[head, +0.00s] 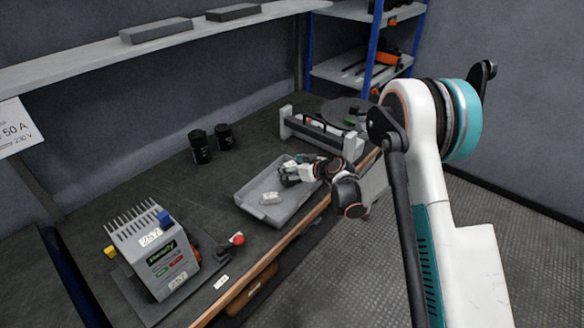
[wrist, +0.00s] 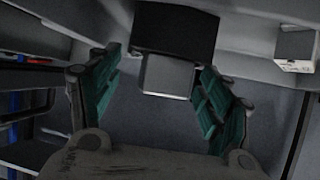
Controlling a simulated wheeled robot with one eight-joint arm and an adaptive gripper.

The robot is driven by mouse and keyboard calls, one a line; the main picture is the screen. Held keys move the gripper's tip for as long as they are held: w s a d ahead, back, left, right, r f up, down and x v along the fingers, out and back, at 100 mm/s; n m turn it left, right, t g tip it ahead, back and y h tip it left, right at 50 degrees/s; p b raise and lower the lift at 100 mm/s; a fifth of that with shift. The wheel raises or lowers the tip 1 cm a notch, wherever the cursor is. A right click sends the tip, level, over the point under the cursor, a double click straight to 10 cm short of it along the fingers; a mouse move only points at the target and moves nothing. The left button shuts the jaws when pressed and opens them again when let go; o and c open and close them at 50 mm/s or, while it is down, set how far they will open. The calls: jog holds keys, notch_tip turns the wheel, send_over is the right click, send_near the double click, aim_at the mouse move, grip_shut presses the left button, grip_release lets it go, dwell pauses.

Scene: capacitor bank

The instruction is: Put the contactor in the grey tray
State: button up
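The grey tray (head: 262,212) lies on the dark bench near its front edge. My gripper (head: 288,173) reaches into the tray's far right part from the right. In the wrist view my gripper (wrist: 160,75) has its two green-padded fingers spread. A black block with a light grey front (wrist: 175,35), which looks like the contactor, lies between and beyond the fingertips. A gap shows at the left finger; contact on the right is unclear. In the head view my gripper largely hides this block. A small whitish part (head: 270,198) lies in the tray's near part.
A finned grey power unit (head: 165,255) stands at the near left, with a red button (head: 237,239) beside it. Two black cylinders (head: 200,147) stand behind the tray. A grey rack (head: 322,135) stands beyond it. In the wrist view a pale labelled box (wrist: 296,48) is at right.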

jog(key=shift+r, duration=0.15)
jog(key=shift+s+d+r, duration=0.2)
jog(key=shift+d, duration=0.05)
jog(key=s+d+r+m+h+p, duration=0.1)
jog(key=s+d+r, duration=0.3)
jog(key=s+r, duration=0.35)
jog(key=s+d+r+m+g+h+p, duration=0.1)
jog(key=s+d+r+p, duration=0.1)
jog(key=s+d+r, duration=0.5)
jog(key=s+d+r+m+h+p, duration=0.1)
jog(key=s+d+r+m+h, duration=0.1)
jog(key=s+r, duration=0.55)
jog(key=s+d+r+m+h, duration=0.2)
jog(key=s+d, duration=0.2)
jog(key=s, duration=0.7)
jog(key=s+d+r+m+h, duration=0.2)
jog(key=s+d, duration=0.3)
jog(key=s, duration=0.6)
jog(key=shift+d+r+g, duration=0.2)
jog(key=shift+d+g, duration=0.05)
jog(key=shift+g, duration=0.05)
jog(key=shift+c, duration=0.5)
